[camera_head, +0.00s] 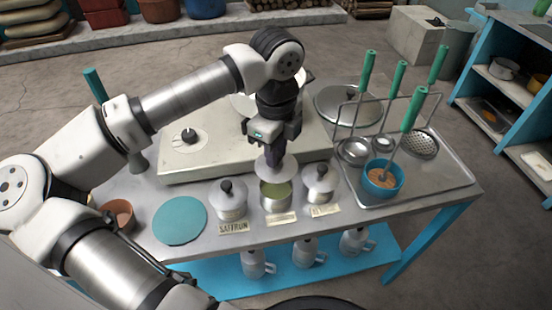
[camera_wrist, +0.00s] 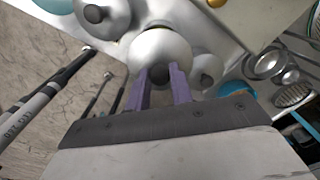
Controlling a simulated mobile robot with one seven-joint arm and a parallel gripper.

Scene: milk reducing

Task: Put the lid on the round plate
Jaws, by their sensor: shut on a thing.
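My gripper (camera_head: 273,156) is shut on the knob of a pale metal lid (camera_head: 266,174). It holds the lid just above the open middle canister (camera_head: 276,202), which has yellow-green contents. In the wrist view, the purple fingers of my gripper (camera_wrist: 165,74) close on the lid's dark knob, and the lid (camera_wrist: 160,47) spreads beyond them. The round plate (camera_head: 180,220) is a flat teal disc, bare, at the front left of the table, left of the canisters. Its edge also shows at the top left of the wrist view (camera_wrist: 55,4).
Lidded canisters (camera_head: 232,206) (camera_head: 320,185) stand on either side of the open one, with labels in front. A stove (camera_head: 190,165) is behind. A brown bowl (camera_head: 121,214) sits left of the plate. Ladles, a rack and a blue cup (camera_head: 383,178) crowd the right.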

